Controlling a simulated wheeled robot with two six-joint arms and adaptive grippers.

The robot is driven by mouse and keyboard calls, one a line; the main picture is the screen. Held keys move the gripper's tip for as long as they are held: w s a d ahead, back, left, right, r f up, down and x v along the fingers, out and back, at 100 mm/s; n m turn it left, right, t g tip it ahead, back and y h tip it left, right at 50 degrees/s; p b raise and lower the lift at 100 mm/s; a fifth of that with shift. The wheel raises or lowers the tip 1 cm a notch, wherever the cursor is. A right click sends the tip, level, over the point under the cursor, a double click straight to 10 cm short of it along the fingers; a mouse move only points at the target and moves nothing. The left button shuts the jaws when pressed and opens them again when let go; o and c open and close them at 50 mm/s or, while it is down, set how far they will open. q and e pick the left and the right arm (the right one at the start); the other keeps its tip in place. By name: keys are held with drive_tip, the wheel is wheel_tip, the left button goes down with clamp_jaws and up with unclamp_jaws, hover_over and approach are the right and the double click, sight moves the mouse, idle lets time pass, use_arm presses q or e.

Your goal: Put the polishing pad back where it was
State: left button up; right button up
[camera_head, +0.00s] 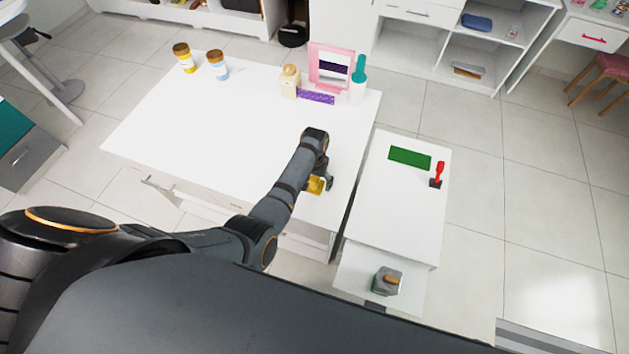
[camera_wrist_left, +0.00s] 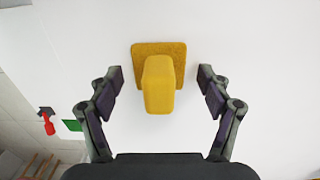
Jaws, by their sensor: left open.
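The polishing pad (camera_head: 315,185) is yellow, a square base with a raised block handle, and lies on the white table near its right front edge. It also shows in the left wrist view (camera_wrist_left: 160,85), at the upper middle. My left gripper (camera_wrist_left: 160,80) is open, with one finger on each side of the pad's handle and a gap on both sides. In the head view the left gripper (camera_head: 319,182) partly hides the pad. My right gripper is not in view.
A lower white cabinet (camera_head: 385,205) beside the table bears a green rectangle (camera_head: 410,158) and a red-handled tool (camera_head: 437,175). A grey object (camera_head: 386,282) sits on a lower white surface. Bottles, a pink-framed mirror (camera_head: 331,67) and a purple item line the table's back. The table's middle is clear.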

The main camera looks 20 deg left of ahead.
sight(314, 177)
use_arm(q)
wheel_tip(314, 177, up, 12)
drive_tip(key=p, duration=1.1)
drive_tip(key=shift+r, duration=0.2)
